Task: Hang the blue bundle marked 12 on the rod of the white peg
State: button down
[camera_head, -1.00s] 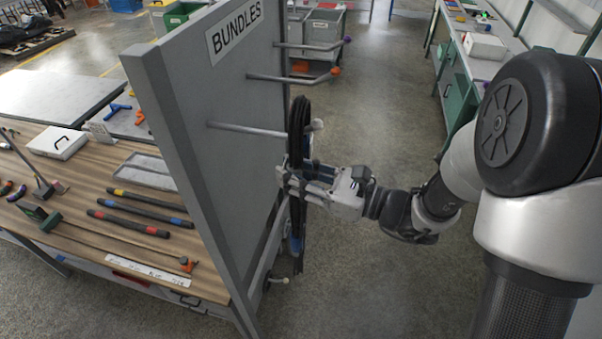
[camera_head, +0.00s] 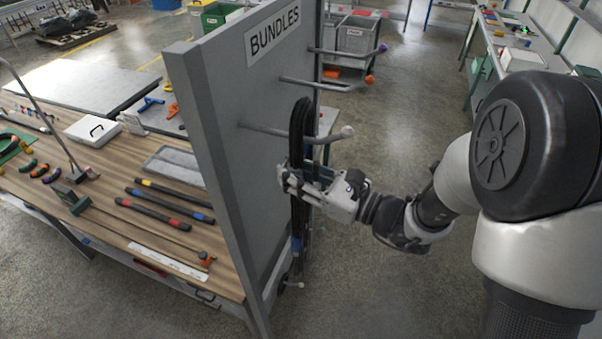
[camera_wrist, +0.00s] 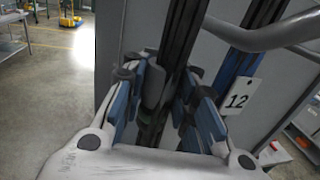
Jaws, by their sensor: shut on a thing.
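The bundle (camera_head: 301,118) is a long black hose loop with a blue band low down. In the wrist view its blue band (camera_wrist: 235,68) shows beside a white tag marked 12 (camera_wrist: 241,97). My gripper (camera_head: 300,182) is shut on the bundle below its top bend. The white peg (camera_head: 347,132) is a grey rod with a pale ball tip. Its rod (camera_wrist: 260,38) crosses between the near and far strands in the wrist view. The bundle hides the rod's middle in the head view, with the tip sticking out right. Whether the hose rests on the rod is unclear.
The grey panel (camera_head: 215,110) marked BUNDLES stands left of the gripper. An orange-tipped peg (camera_head: 369,80) and a purple-tipped peg (camera_head: 382,48) lie farther back. A low pale tip (camera_head: 300,285) shows near the bundle's bottom.

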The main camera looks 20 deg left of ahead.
jog(key=shift+a+f+b, duration=0.3)
jog(key=shift+f+b, duration=0.35)
jog(key=shift+a+f+b, duration=0.25)
jog(key=shift+f+b, duration=0.4)
jog(key=shift+a+f+b, duration=0.15)
jog(key=shift+f+b, duration=0.75)
jog(key=shift+f, duration=0.1)
jog(key=shift+w, duration=0.1)
jog(key=c, duration=1.3)
grip_release()
jog(key=shift+f, duration=0.1)
jog(key=shift+o, duration=0.4)
jog(key=shift+f, duration=0.1)
